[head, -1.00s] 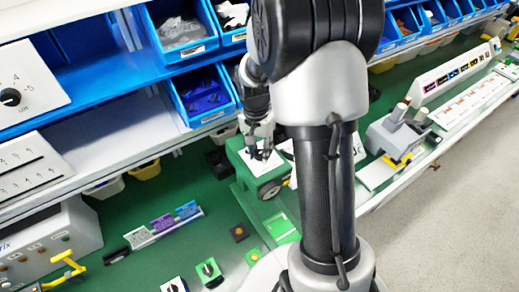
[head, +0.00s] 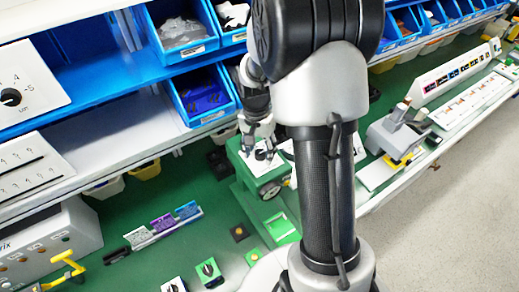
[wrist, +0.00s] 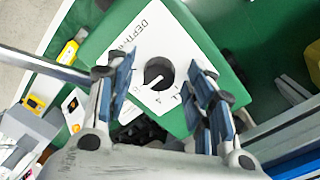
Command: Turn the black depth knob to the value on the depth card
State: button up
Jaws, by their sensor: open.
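The black depth knob (wrist: 158,74) sits on a white plate marked "DEPTH" (wrist: 150,42) on top of a green machine housing (wrist: 95,42). Its white pointer line faces the lower left in the wrist view. My gripper (wrist: 163,84) is open, with a finger on either side of the knob and visible gaps to it. In the head view my gripper (head: 258,147) is over the plate on the green machine (head: 243,172), and the dark knob is small between the fingers. I cannot make out which card is the depth card, nor its value.
Blue bins (head: 200,95) and a shelf edge stand behind the machine. A rack with white, purple and blue cards (head: 163,222) lies to its left. A grey device (head: 395,130) stands to the right.

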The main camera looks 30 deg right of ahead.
aim_at(257, 152)
jog(key=shift+r, duration=0.1)
notch_tip(257, 152, up, 12)
jog(key=shift+w+a, duration=0.2)
jog(key=shift+w, duration=0.1)
